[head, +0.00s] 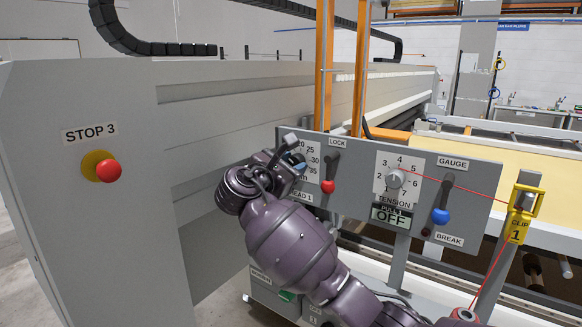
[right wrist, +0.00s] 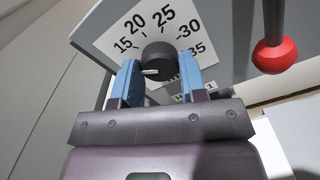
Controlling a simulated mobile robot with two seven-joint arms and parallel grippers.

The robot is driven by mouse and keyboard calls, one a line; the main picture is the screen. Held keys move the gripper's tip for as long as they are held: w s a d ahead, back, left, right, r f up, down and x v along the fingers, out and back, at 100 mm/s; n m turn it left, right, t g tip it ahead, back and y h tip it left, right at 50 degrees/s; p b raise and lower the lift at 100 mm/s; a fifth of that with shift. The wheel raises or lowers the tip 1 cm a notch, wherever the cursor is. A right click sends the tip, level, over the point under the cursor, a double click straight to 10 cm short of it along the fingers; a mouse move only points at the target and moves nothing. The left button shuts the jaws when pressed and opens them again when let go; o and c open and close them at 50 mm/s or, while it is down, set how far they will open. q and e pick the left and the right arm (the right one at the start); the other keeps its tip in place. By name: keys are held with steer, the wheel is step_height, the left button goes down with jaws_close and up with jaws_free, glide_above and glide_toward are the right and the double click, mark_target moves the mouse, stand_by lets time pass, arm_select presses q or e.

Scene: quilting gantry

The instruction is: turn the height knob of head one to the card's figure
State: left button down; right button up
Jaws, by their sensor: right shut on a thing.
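The height knob (right wrist: 158,55) is a dark round knob on a white dial (right wrist: 115,38) marked 15, 20, 25, 30 and 35. My right gripper (right wrist: 160,76) has its blue fingers on either side of the knob and is shut on it. A white mark on the knob points left, below the 15. In the head view my right gripper (head: 298,163) hides the knob and part of the dial (head: 312,149), above a partly covered "HEAD 1" label (head: 299,195). My left gripper is not in view. I see no card with a figure.
The lock lever (head: 328,186) with a red ball stands just right of the dial. Further right are the tension knob (head: 396,179), a blue-balled gauge lever (head: 440,215) and yellow clip 1 (head: 521,214) on a red thread. A red stop button (head: 108,171) is at left.

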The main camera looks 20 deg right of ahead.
steer(key=m+b, duration=0.1)
steer(key=m, duration=0.4)
steer(key=shift+f+m, duration=0.1)
steer(key=shift+m, duration=0.2)
steer(key=m+b, duration=0.2)
steer(key=m, duration=0.2)
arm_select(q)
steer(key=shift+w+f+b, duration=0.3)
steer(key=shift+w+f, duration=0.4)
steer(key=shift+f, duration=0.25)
arm_select(e)
steer(key=shift+m, duration=1.1)
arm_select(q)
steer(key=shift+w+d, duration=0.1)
arm_select(e)
steer(key=o, duration=0.9)
steer(key=shift+o, duration=0.2)
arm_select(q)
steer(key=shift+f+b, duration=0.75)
arm_select(e)
steer(key=v, duration=1.1)
